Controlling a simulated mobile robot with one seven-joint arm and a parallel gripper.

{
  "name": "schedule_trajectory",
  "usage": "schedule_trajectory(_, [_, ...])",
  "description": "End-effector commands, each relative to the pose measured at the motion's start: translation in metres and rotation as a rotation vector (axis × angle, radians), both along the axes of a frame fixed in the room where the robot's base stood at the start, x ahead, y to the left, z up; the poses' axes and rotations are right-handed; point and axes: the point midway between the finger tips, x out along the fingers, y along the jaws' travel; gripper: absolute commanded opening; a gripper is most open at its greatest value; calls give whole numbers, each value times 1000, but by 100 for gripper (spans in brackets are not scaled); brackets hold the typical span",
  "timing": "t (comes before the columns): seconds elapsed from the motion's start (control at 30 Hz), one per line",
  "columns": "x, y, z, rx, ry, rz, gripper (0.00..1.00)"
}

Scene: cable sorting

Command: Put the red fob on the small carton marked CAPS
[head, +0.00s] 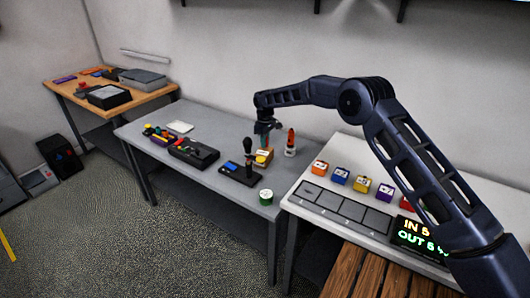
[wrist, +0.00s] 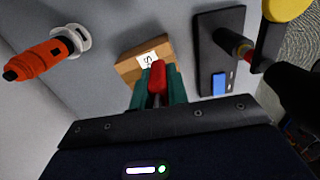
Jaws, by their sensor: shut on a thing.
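The red fob (wrist: 157,78) is between the teal fingertips of my gripper (wrist: 157,88) in the wrist view, and the gripper is shut on it. The tan carton (wrist: 127,70) with a white label lies just beyond the fingertips; only part of the label's lettering shows, and the fob overlaps its near side. In the head view my gripper (head: 264,141) is right above the small carton (head: 263,159) on the grey table. I cannot tell whether the fob touches the carton.
An orange tool in a white ring (head: 291,142) stands to the right of the carton. A black stand with an upright knob (head: 243,172) is close on the left. A green and white round tub (head: 266,197) is near the front edge. A black tray (head: 194,151) lies further left.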

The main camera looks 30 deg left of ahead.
Motion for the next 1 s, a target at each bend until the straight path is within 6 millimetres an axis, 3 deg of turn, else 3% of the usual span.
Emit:
schedule_trajectory(0.33, [0, 0, -26, -1, 1, 0, 0])
schedule_trajectory(0.6, [0, 0, -58, -1, 0, 0, 0])
schedule_trajectory(0.97, [0, 0, -61, 0, 0, 0, 0])
schedule_trajectory(1.0, [0, 0, -62, 0, 0, 0, 18])
